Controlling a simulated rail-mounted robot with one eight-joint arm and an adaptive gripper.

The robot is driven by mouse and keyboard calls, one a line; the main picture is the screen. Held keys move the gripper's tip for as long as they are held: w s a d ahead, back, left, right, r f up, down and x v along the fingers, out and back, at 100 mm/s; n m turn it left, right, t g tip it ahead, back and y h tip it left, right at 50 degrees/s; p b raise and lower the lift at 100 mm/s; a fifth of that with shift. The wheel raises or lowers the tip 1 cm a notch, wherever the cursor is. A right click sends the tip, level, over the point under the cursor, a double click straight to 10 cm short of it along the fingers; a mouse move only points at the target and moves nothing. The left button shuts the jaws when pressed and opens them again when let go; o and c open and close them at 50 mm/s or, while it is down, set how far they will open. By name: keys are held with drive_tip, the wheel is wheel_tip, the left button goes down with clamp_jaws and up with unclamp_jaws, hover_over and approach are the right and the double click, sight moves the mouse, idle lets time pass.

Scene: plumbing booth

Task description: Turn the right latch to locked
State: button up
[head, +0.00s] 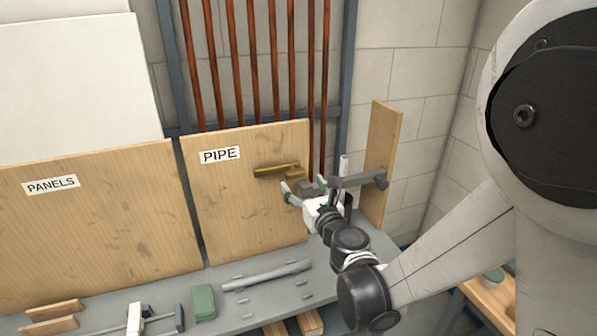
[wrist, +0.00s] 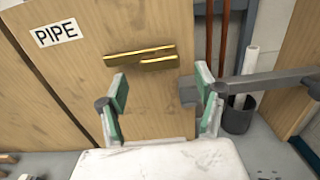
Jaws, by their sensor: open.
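A brass latch (head: 278,171) is on the wooden panel labelled PIPE (head: 245,205), near its upper right edge. In the wrist view the latch (wrist: 140,57) shows as two brass bars, nearly level, one slightly below the other. My gripper (head: 304,188) is in front of the panel, below and to the right of the latch in the head view. In the wrist view my gripper (wrist: 162,82) has its green-padded fingers spread apart with nothing between them. The latch appears beyond the fingertips, and I see no contact.
A dark grey bar (wrist: 275,82) extends right from the panel's edge, close to the right finger. A white tube stands in a dark cup (wrist: 237,118) below it. Copper pipes (head: 255,65) stand behind the panel. A grey shelf (head: 235,280) below holds a green block (head: 203,302).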

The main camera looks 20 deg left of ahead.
sight(297, 176)
drive_tip(key=x, duration=0.6)
drive_tip(key=shift+w+p, duration=0.1)
drive_tip(key=shift+p, duration=0.2)
clamp_jaws()
